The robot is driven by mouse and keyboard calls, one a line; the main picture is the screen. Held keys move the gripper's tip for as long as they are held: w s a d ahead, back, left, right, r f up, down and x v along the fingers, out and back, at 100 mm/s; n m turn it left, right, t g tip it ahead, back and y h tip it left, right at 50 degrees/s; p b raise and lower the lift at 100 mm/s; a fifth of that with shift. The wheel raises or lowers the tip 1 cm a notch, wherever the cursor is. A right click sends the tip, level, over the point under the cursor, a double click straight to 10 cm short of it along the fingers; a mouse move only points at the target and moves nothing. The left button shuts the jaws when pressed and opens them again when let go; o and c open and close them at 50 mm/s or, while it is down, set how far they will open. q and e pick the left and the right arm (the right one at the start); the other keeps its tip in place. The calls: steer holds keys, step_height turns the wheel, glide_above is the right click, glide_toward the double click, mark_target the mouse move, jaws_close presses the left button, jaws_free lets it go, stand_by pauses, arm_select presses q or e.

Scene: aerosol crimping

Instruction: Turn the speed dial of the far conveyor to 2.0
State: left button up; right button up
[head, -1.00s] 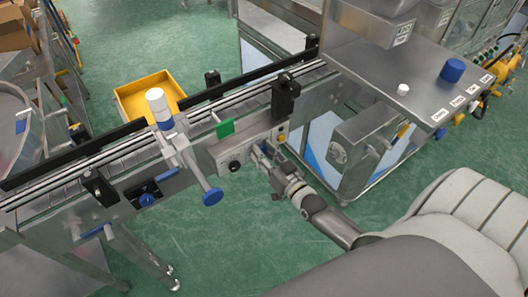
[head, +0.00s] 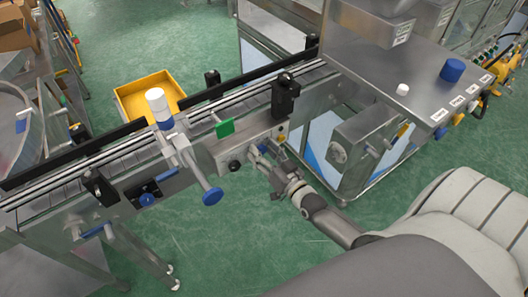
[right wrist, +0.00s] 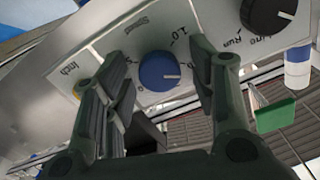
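The far conveyor's control box (head: 234,150) is on the side of the conveyor. In the right wrist view its panel shows a blue speed dial (right wrist: 157,72) marked "Speed", with "1.0" readable above right of it. The dial's white pointer line points right in the picture, towards a scale part hidden by a finger. My right gripper (right wrist: 165,85) is open, its fingers on either side of the dial with visible gaps. In the head view the right gripper (head: 262,158) is at the box's right end. My left gripper is not in view.
A black knob (right wrist: 267,12) marked "Run" is beside the dial. A green piece (head: 225,128) stands above the box. A steel machine (head: 350,140) stands close on the right.

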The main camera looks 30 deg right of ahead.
steer(key=shift+s+f, duration=0.1)
steer(key=s, duration=1.2)
steer(key=shift+d, duration=0.2)
steer(key=shift+w, duration=0.1)
steer(key=s+a+f+n+g, duration=0.1)
steer(key=s+f+g, duration=0.3)
steer(key=f, duration=0.9)
steer(key=s+a+f+n+g, duration=0.1)
steer(key=s+f+g, duration=0.25)
steer(key=f, duration=0.85)
steer(key=s+a+f+n+g, duration=0.1)
steer(key=s+f+g, duration=0.3)
steer(key=s+f, duration=0.5)
steer(key=s+a+f+n+g, duration=0.2)
steer(key=s+a+f+g, duration=0.2)
steer(key=s+f, duration=0.5)
steer(key=s+g, duration=0.1)
steer(key=s, duration=0.3)
steer(key=shift+s+h, duration=0.2)
steer(key=shift+h, duration=0.1)
steer(key=shift+a+f, duration=0.1)
